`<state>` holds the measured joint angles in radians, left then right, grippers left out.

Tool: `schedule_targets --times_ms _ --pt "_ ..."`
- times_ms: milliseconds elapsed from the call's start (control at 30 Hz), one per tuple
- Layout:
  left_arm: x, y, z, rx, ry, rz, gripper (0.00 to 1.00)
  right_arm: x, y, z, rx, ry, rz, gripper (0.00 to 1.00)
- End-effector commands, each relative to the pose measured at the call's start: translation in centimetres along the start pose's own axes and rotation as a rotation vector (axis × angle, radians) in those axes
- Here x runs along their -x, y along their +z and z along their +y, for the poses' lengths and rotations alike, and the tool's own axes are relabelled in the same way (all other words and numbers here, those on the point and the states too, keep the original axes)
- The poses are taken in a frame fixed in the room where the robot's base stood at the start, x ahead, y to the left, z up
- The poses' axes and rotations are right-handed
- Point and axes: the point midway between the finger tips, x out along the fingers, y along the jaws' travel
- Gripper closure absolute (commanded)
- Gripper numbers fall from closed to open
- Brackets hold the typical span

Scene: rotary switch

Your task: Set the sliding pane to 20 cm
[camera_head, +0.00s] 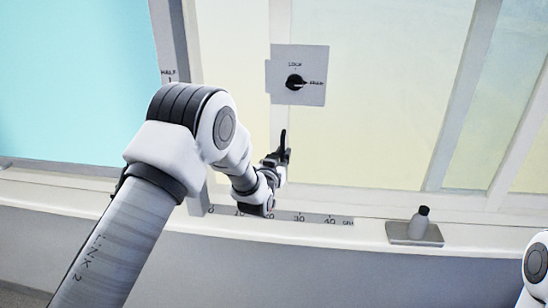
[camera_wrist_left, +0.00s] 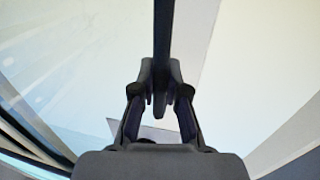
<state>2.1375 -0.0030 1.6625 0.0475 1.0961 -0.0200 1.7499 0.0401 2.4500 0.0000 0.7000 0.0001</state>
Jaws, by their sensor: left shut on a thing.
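The sliding pane (camera_head: 350,150) is a pale yellow panel with a light upright frame strip. A dark upright handle (camera_head: 283,140) stands on that strip; it also shows in the left wrist view (camera_wrist_left: 163,35). My left gripper (camera_head: 277,158) is shut on the handle, and its two fingers close around the bar in the left wrist view (camera_wrist_left: 161,88). A scale (camera_head: 315,218) marked in tens runs along the sill. My left arm hides part of it, and I cannot read the pane's exact position. My right gripper is out of view.
A grey plate with a black rotary switch (camera_head: 296,82) sits above the handle, its pointer turned right towards FREE. A post marked HALF (camera_head: 169,50) stands left.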

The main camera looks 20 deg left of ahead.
Motion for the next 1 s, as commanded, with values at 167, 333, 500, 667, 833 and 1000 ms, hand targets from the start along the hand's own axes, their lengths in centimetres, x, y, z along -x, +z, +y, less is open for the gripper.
schedule_targets --times_ms 167,333,500,667,833,1000 --pt "0.0 0.1 0.0 0.000 0.001 -0.003 1.00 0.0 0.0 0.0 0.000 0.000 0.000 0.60" --pt "0.0 0.1 0.0 0.000 0.001 -0.002 0.61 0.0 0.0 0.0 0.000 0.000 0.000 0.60" --pt "0.0 0.0 0.0 0.000 0.000 -0.001 0.61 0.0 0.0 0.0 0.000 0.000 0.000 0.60" --pt "0.2 0.0 0.0 0.000 0.000 -0.001 0.61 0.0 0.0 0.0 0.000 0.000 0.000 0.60" --pt "2.7 0.0 0.0 -0.001 0.001 -0.004 0.61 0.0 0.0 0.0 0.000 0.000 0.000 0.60" --pt "7.2 0.1 0.0 -0.001 0.001 -0.005 0.61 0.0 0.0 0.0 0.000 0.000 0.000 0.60"
